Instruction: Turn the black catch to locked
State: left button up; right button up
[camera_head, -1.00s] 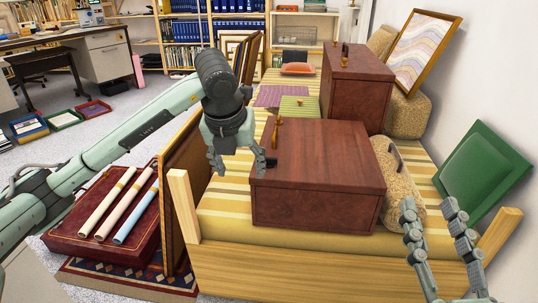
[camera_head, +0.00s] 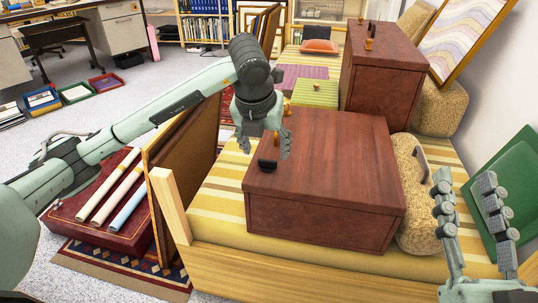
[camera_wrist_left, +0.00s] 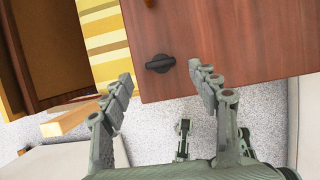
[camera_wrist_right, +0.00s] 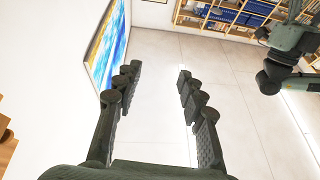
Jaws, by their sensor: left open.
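The black catch (camera_head: 267,165) is a small knob with a raised grip on the lid of the near reddish-brown wooden box (camera_head: 335,165), by its left edge. In the left wrist view the catch (camera_wrist_left: 160,63) shows its grip lying roughly left to right across the picture. My left gripper (camera_head: 264,148) points down over the lid's left edge, open, fingertips on either side of the catch; no contact is visible. It also shows in the left wrist view (camera_wrist_left: 160,76). My right gripper (camera_head: 464,185) is open and empty at the lower right, away from the box.
A brass-coloured fitting (camera_head: 287,106) stands on the lid behind the catch. A second wooden box (camera_head: 382,75) stands behind. A woven cushion (camera_head: 413,200) and a green panel (camera_head: 505,195) are at right. Brown frames (camera_head: 185,160) lean at left, beside rolled tubes (camera_head: 110,195).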

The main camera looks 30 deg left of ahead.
aim_at(267, 160)
pick_arm(q)
jog(key=shift+x, duration=2.25)
pick_arm(e)
jog(key=shift+s+d+r+t, duration=0.15)
jog(key=shift+d+r+t, duration=0.1)
jog(key=shift+r+t, duration=0.35)
pick_arm(q)
jog(key=shift+c, duration=0.4)
jog(key=c, duration=1.1)
jog(key=shift+b, duration=0.3)
